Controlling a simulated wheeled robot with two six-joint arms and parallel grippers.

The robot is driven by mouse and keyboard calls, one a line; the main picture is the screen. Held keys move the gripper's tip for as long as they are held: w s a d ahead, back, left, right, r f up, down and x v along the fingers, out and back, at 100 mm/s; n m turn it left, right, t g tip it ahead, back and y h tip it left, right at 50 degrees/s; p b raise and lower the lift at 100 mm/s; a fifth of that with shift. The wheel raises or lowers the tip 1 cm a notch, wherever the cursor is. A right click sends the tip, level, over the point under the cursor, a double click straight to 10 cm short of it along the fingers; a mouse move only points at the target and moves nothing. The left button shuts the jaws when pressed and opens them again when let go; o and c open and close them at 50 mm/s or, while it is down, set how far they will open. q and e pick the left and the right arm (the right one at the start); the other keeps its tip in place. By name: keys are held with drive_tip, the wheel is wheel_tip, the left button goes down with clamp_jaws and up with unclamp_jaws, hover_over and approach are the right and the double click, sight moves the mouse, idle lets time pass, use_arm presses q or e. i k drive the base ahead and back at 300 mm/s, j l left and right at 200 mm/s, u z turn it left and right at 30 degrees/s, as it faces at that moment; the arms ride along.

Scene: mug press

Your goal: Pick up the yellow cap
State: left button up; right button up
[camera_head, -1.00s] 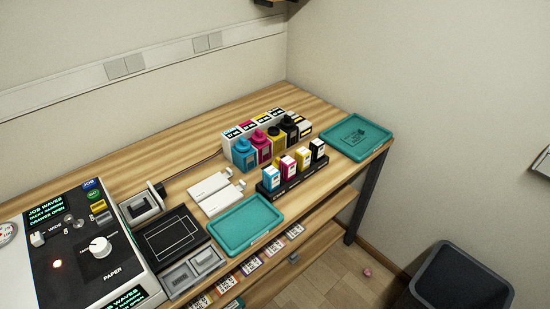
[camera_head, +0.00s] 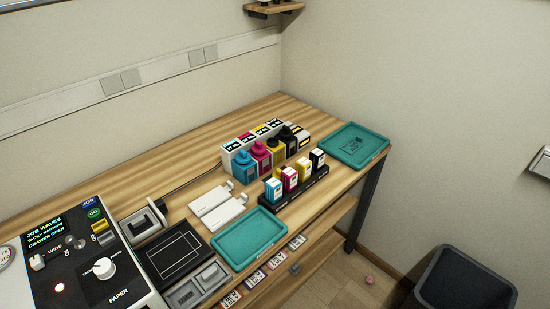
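A yellow bottle (camera_head: 278,155) stands in the row of ink bottles near the middle of the table, between the magenta bottle (camera_head: 262,157) and the black bottle (camera_head: 289,140). A yellow cap (camera_head: 272,145) appears to top it, but it is too small to see clearly. A cartridge with a yellow front (camera_head: 304,173) stands in the black rack in front. Neither of my grippers is in view.
Teal trays lie at the front (camera_head: 278,224) and far right (camera_head: 385,146) of the table. White flat pieces (camera_head: 207,198) lie left of the bottles. A control panel (camera_head: 75,262) fills the lower left. A dark bin (camera_head: 465,285) stands on the floor at right.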

sight(276, 174)
drive_tip(key=l+u, duration=0.35)
drive_tip(key=l, duration=0.15)
drive_tip(key=l+u, duration=0.35)
drive_tip(key=k+l+u, duration=0.2)
drive_tip(key=l+u, duration=0.2)
drive_tip(key=l, duration=0.15)
drive_tip(key=k+l+u, duration=0.15)
drive_tip(key=l+u, duration=0.2)
drive_tip(key=l, duration=0.1)
